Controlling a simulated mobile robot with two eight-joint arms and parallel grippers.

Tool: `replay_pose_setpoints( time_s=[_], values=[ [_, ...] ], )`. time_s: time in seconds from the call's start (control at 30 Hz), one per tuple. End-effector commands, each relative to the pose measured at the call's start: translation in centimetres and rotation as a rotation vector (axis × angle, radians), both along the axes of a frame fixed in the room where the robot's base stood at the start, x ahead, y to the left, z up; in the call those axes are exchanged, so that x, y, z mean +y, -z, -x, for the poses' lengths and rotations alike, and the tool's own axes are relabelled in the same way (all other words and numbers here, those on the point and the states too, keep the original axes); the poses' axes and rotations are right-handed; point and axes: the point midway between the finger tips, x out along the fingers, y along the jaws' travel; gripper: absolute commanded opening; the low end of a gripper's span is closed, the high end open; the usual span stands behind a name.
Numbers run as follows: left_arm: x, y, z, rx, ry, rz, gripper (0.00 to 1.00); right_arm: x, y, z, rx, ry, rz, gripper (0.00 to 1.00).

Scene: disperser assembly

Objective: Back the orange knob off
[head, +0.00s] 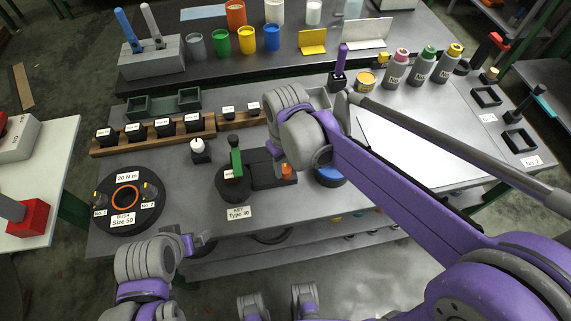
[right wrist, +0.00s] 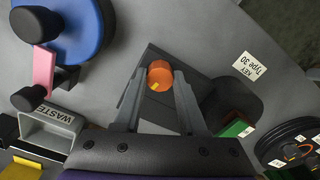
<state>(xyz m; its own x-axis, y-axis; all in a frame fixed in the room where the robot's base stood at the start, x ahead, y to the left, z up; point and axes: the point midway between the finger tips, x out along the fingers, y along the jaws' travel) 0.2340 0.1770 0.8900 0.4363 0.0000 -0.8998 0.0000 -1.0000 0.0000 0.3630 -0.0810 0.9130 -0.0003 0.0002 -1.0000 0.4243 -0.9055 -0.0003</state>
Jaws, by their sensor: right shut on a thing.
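The orange knob (right wrist: 160,75) sits at the tips of my right gripper (right wrist: 160,85) in the right wrist view, one finger on each side. The right gripper is shut on it. In the head view the knob (head: 287,171) shows at the right end of a dark block (head: 262,173), just below my right wrist, which hides those fingers. A yellow mark shows on the knob. My left gripper (head: 197,244) is at the front edge of the table, away from the knob; its jaw opening is not clear.
A green-handled key (head: 236,160) stands on a round dark base left of the block, beside a "KEY Type 30" label (head: 239,212). A blue round part (head: 330,176) lies to the right. A dark disc (head: 128,220) with an orange ring is at the left.

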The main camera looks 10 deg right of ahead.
Motion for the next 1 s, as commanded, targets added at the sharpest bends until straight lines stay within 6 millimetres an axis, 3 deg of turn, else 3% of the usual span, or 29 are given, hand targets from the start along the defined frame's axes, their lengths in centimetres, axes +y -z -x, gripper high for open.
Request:
replay_pose_setpoints(
  time_s=[0.5, 0.53, 0.67, 1.0],
  values=[
    [0.00, -0.02, 0.00, 0.000, 0.000, 0.000, 1.00, -0.01, -0.08, -0.07, -0.001, -0.016, 0.000, 0.00],
    [0.00, -0.02, 0.00, 0.000, 0.000, 0.000, 1.00, -0.01, -0.08, -0.07, -0.001, -0.016, 0.000, 0.46],
    [0.00, -0.01, 0.00, 0.000, 0.000, 0.000, 1.00, -0.01, -0.06, -0.05, -0.001, -0.016, 0.000, 0.69],
    [0.00, -0.04, -0.01, 0.000, 0.000, 0.000, 1.00, -0.01, -0.28, -0.03, 0.000, -0.016, 0.000, 0.70]
  ],
)
